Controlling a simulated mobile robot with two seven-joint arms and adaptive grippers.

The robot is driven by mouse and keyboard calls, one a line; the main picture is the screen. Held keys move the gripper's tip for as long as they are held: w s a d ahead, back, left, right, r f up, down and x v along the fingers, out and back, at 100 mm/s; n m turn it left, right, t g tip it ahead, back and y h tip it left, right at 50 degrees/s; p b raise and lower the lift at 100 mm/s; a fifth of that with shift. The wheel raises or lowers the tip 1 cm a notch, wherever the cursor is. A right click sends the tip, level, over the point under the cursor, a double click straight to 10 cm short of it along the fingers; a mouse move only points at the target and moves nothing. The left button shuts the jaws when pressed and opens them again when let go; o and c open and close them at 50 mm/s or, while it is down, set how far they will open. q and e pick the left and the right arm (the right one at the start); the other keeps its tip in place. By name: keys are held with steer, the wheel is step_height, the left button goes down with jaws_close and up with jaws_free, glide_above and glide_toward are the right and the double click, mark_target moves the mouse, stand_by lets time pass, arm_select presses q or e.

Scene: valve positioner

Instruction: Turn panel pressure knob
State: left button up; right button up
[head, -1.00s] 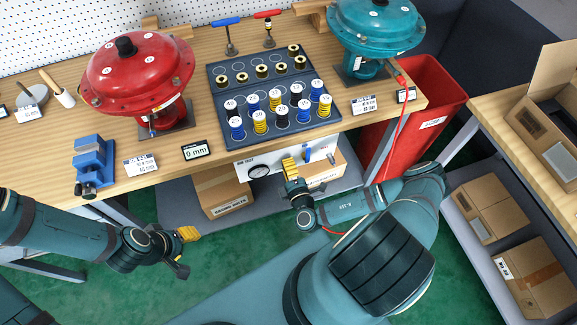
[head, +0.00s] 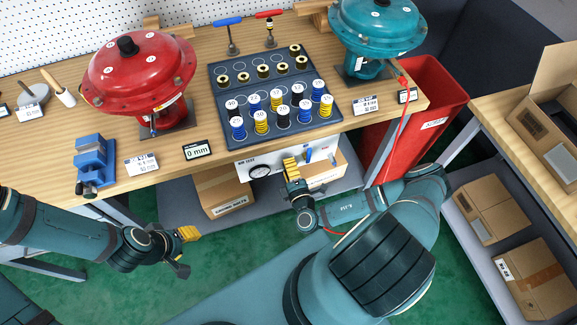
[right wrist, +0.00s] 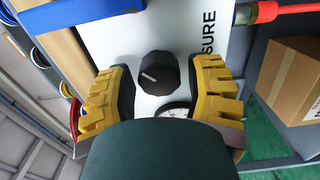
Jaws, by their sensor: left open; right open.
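The black pressure knob (right wrist: 158,72) sits on the white panel (right wrist: 105,30) in the right wrist view, with a pale pointer line on its face. My right gripper (right wrist: 160,78) is open, with one yellow finger on each side of the knob; gaps show between fingers and knob. A round gauge (right wrist: 174,110) is partly hidden below the knob. In the head view the white panel (head: 244,170) hangs under the bench's front edge, and my right gripper (head: 290,165) is in front of it, hiding the knob. My left gripper (head: 186,248) is open and empty, away from the bench.
A blue lever (head: 308,154) is on the panel beside the right gripper. A red hose (head: 391,140) runs down from the teal actuator (head: 376,28). A dark tray (head: 232,90) of springs, a red actuator (head: 138,68) and a blue vise (head: 94,160) stand on the bench.

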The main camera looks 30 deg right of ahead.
steer(key=v, duration=1.1)
steer(key=shift+s+a, duration=0.2)
steer(key=shift+s, duration=0.1)
